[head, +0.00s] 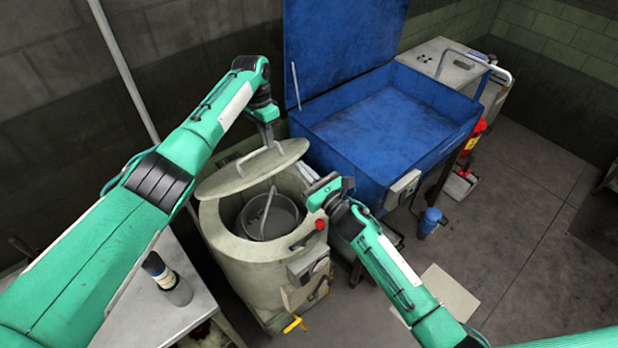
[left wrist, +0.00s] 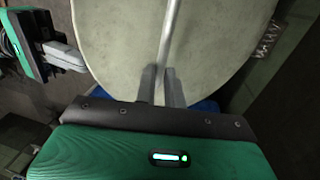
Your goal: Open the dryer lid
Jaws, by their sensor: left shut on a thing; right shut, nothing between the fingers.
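The dryer (head: 258,285) is a pale cylindrical drum with a round opening, and a grey basket (head: 270,220) with a handle sits inside. Its round lid (head: 225,182) is raised and tilted over the back of the opening, leaving the basket in view. My left gripper (head: 268,143) is at the lid's upper side, shut on the lid handle (left wrist: 170,35). In the left wrist view the fingers close on the handle bar, with the pale lid (left wrist: 115,45) behind. My right gripper (head: 316,186) is shut and empty beside the drum's right rim; it also shows in the left wrist view (left wrist: 68,58).
A blue open-lidded washer tank (head: 400,125) stands close on the right. A table (head: 165,310) with a bottle (head: 168,278) is at the lower left. A red knob (head: 320,224) sits on the dryer's side. Open floor lies at the far right.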

